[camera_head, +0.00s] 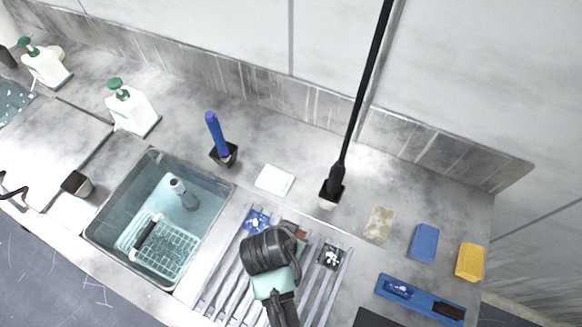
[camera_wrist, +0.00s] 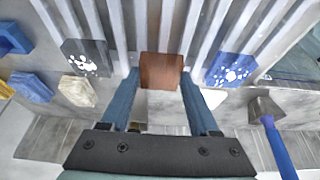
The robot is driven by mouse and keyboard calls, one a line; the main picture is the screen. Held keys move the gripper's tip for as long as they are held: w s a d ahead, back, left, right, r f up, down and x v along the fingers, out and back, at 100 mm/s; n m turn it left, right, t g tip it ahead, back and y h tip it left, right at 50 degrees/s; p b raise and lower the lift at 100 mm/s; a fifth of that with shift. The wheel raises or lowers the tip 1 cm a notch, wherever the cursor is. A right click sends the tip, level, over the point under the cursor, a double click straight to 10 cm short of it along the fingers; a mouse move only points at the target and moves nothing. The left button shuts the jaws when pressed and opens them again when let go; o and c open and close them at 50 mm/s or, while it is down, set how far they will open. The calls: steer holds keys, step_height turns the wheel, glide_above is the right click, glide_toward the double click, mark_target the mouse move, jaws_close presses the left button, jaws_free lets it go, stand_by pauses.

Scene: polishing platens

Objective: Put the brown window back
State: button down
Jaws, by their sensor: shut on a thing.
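The brown window (camera_wrist: 161,71) is a small reddish-brown plate between the two blue fingers of my gripper (camera_wrist: 160,84) in the wrist view. My gripper is shut on it, over the slatted drainboard (camera_head: 210,291). In the head view, my gripper and wrist (camera_head: 292,240) cover most of the brown window; only a bit of brown shows. I cannot tell whether it touches the slats. A blue speckled window (camera_head: 257,219) lies left of it and a black speckled window (camera_head: 330,257) right of it. A blue tray (camera_head: 420,302) at the right holds blue and dark brown pieces.
A water-filled sink (camera_head: 100,237) with a wire basket is left of the drainboard. Behind stand a cup with a blue handle (camera_head: 216,135), a white pad (camera_head: 274,180) and a tall black rod (camera_head: 350,140). Blue (camera_head: 424,243) and yellow (camera_head: 470,262) blocks lie right.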

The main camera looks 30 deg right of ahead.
steer(key=shift+f, duration=0.55)
steer(key=shift+f, duration=0.1)
steer(key=shift+c, duration=0.6)
jaws_free()
